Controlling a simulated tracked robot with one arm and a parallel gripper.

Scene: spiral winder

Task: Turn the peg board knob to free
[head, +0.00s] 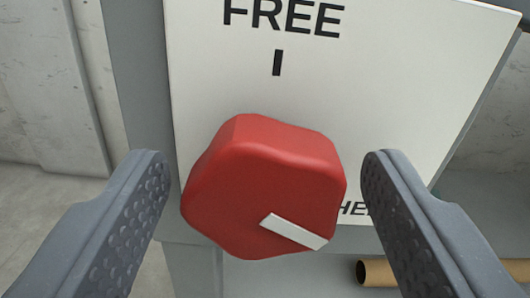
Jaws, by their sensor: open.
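The red knob (262,180) sits on a white panel (390,70) in the middle of the head view. Its white pointer mark (293,231) points to the lower right, toward a partly hidden label ending in "HE..". The word FREE (282,17) with a short black tick (277,63) is printed above the knob. My gripper (262,180) is open, with one grey finger to the left of the knob and one to the right. Gaps show between the fingers and the knob. The right finger covers part of the lower label.
A brown cardboard tube (378,273) lies at the lower right on a grey-green surface (300,280), partly behind the right finger. A concrete wall (30,80) and grey floor show at the left, beside the panel's grey housing (135,80).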

